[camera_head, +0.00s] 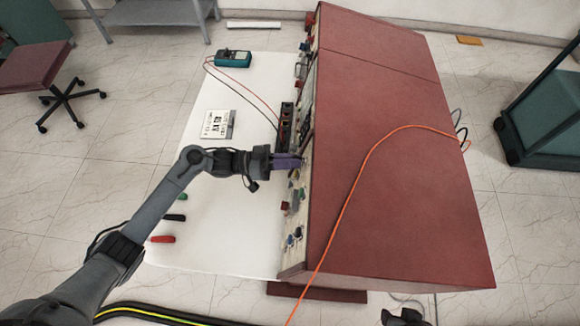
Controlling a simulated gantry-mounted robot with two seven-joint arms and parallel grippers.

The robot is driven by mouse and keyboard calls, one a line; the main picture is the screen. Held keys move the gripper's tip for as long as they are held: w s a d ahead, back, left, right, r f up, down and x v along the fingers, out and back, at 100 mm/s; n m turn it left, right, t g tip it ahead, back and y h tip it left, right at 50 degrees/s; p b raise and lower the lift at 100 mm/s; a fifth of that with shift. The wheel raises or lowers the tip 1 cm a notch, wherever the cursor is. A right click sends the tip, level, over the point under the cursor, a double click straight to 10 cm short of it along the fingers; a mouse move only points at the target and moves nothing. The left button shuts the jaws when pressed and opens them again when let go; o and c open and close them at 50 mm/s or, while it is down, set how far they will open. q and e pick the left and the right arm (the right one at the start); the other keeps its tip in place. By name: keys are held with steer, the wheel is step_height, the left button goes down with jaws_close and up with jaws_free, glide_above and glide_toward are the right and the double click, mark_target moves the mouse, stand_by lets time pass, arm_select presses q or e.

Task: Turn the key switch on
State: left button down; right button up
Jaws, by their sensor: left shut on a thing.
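A red cabinet (390,160) stands on the right, with its control panel (295,205) facing left over the white table. My left gripper (300,162) reaches across the table from the left, and its purple-grey fingers are at the middle of this panel. It is shut on a small part there, at the place of the key switch. The key switch itself is hidden by the fingers, so I cannot see which way it is turned. A dark part of my right arm (405,317) shows at the bottom edge; its fingers are not clear.
The white table (225,255) holds a teal multimeter (233,58) with leads, a label plate (218,124) and several screwdrivers (162,239). Coloured knobs line the panel near my gripper. An orange cable (350,185) lies over the cabinet. A stool (50,75) stands far left.

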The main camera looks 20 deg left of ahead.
arm_select(q)
steer(key=shift+w+r+m+g+h+b, duration=0.15)
steer(key=shift+m+g+b, duration=0.85)
steer(key=shift+m+b, duration=1.7)
steer(key=shift+w+r+m+g+h+b, duration=0.15)
steer(key=shift+m+g+b, duration=0.85)
steer(key=shift+m+b, duration=1.65)
steer(key=shift+w+r+m+g+b, duration=0.15)
steer(key=shift+m+g+b, duration=0.85)
steer(key=shift+m+b, duration=1.65)
steer(key=shift+s, duration=0.1)
steer(key=shift+r, duration=0.1)
steer(key=c, duration=1.4)
jaws_free()
steer(key=shift+o, duration=0.7)
steer(key=shift+f, duration=0.25)
